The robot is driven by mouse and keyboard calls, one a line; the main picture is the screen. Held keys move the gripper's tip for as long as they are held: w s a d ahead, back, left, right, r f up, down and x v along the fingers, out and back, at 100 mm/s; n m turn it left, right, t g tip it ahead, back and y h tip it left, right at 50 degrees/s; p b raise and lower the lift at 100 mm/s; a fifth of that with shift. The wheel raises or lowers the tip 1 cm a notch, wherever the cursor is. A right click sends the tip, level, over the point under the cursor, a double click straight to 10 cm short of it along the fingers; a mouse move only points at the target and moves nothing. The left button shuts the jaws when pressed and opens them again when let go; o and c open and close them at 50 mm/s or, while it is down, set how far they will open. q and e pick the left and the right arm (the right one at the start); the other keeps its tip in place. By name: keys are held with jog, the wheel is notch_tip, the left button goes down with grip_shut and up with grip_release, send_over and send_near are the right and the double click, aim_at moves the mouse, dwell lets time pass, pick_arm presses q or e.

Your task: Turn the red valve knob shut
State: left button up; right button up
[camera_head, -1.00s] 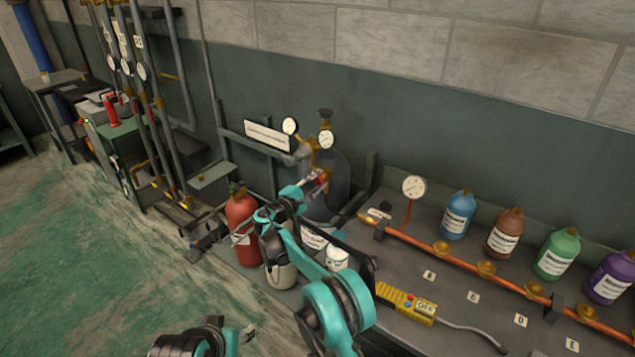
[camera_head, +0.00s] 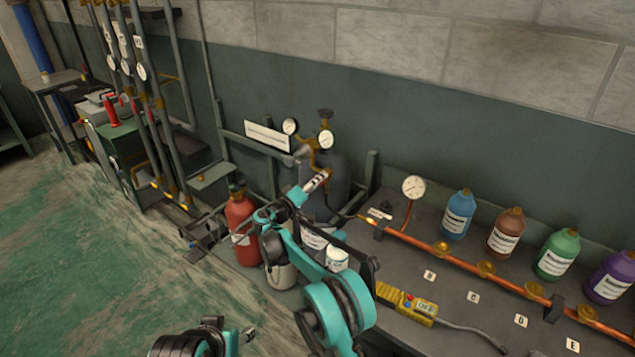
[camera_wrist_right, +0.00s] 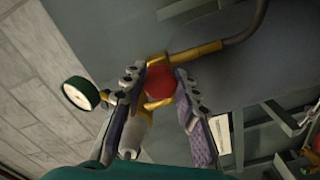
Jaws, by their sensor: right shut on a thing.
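The red valve knob (camera_wrist_right: 160,82) shows in the right wrist view as a round red knob on a brass fitting. My right gripper (camera_wrist_right: 167,85) has one finger on each side of it and is shut on it. In the head view the right gripper (camera_head: 319,180) reaches to the valve in front of the dark grey cylinder (camera_head: 337,173); its fingers hide the knob there. My left gripper (camera_head: 248,334) is low in the head view, away from the valve; its jaw state is too small to tell.
Round gauges (camera_head: 326,139) sit above the valve, and one gauge (camera_wrist_right: 80,93) shows at left in the wrist view. A red cylinder (camera_head: 241,230) stands left of my right arm. A copper pipe (camera_head: 462,262), several bottles and a yellow handheld device (camera_head: 407,306) occupy the bench at right.

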jog(key=m, duration=0.4)
jog(key=shift+m, duration=0.3)
jog(key=m, duration=0.4)
jog(key=shift+m, duration=0.4)
jog(key=o, duration=1.2)
jog(key=shift+c, duration=0.2)
jog(key=v, duration=1.2)
